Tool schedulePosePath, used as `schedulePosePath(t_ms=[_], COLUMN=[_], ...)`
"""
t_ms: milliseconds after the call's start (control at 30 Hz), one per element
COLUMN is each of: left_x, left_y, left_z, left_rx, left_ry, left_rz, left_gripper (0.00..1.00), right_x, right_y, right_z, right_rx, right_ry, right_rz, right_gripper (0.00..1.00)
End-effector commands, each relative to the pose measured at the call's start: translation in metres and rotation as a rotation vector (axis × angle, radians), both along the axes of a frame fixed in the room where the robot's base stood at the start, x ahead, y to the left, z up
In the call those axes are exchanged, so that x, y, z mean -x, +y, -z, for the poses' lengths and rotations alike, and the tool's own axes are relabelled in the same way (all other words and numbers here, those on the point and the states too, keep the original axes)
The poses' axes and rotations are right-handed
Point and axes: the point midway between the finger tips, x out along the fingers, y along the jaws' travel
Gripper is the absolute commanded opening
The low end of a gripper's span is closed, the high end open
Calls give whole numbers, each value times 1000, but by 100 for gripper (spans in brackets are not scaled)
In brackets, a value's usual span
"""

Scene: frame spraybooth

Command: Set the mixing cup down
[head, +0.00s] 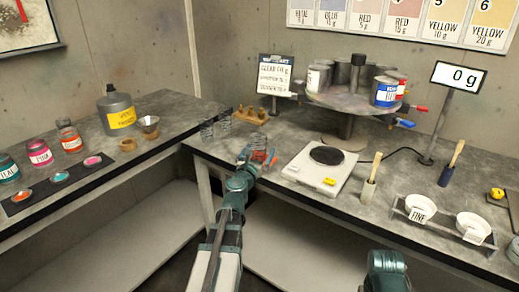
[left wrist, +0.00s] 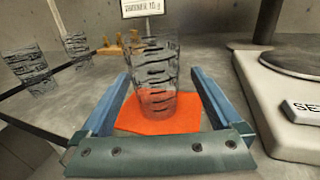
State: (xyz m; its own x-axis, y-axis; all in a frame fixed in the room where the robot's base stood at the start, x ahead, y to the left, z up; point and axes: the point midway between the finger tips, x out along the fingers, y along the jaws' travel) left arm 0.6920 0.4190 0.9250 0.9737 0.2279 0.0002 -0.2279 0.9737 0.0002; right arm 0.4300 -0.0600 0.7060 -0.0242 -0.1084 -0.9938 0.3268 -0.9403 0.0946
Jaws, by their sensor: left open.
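The mixing cup (left wrist: 157,75) is clear with black markings. In the left wrist view it stands upright on an orange-red square mat (left wrist: 130,125). My left gripper (left wrist: 160,88) is open, with one blue finger on each side of the cup and a visible gap to it. In the head view my left gripper (head: 259,156) is at the left end of the right-hand bench, and mostly hides the cup and mat there. My right gripper is out of view; only a piece of my right arm shows at the bottom.
Two similar clear cups (left wrist: 30,68) (left wrist: 77,46) stand left of the gripper. A white scale (head: 319,169) lies close on the right, its display (head: 458,77) reading 0 g. A round can stand (head: 350,101) and a small wooden rack (head: 250,117) are behind.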

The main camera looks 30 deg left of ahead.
Motion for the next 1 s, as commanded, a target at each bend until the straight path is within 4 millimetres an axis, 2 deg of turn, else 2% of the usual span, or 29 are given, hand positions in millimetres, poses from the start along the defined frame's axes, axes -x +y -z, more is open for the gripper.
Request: schedulePosePath(t_ms=[233,500,1000], left_x=[-27,-28,-28], left_y=[15,16,16], left_z=[-2,-2,-2], left_rx=[0,0,0], left_ry=[0,0,0], left_rz=[-7,-8,-8], left_gripper=[99,99,9], right_x=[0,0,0], right_y=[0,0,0], right_z=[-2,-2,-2], right_rx=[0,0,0], right_ry=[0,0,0], right_rz=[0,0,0], right_gripper=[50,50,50])
